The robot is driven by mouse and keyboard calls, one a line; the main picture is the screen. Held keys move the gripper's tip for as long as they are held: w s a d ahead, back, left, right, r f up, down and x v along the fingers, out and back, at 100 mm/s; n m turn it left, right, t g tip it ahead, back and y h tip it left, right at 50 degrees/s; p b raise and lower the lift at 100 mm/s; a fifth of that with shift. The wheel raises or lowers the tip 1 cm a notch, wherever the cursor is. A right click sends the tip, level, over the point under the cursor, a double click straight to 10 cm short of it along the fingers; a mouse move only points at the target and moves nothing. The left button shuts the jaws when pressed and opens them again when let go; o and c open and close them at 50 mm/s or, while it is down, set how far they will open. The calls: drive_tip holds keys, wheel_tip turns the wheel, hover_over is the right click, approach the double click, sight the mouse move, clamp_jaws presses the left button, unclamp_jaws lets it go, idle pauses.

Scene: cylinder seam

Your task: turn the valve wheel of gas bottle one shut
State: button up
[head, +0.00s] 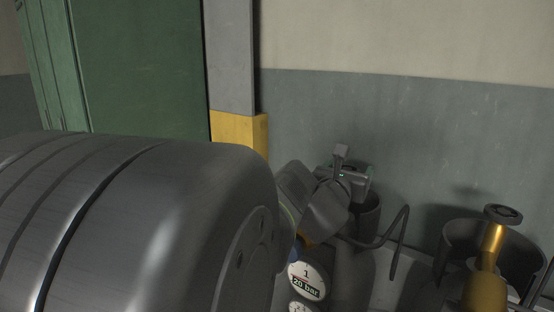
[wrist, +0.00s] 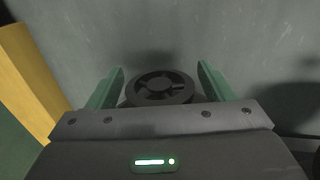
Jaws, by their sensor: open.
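In the wrist view, a dark spoked valve wheel (wrist: 160,87) lies between the two green fingers of my gripper (wrist: 161,70). The fingers are open, one on each side of the wheel, with a visible gap on both sides. In the head view my gripper (head: 352,172) is above the bottle position right of the yellow and grey post. The wheel of bottle one is hidden there behind my gripper and wrist. A round white gauge (head: 306,280) marked "1" and "20 bar" shows below my wrist.
A second bottle with a brass valve (head: 491,250) and dark handwheel (head: 503,213) stands at the right. A dark hose (head: 399,240) bends up between them. The wall (head: 400,130) is close behind. A yellow and grey post (head: 238,128) and green cabinet (head: 140,70) are left.

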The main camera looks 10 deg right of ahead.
drive_tip(key=shift+w+d, duration=0.15)
drive_tip(key=shift+w, duration=0.05)
drive_tip(key=c, duration=1)
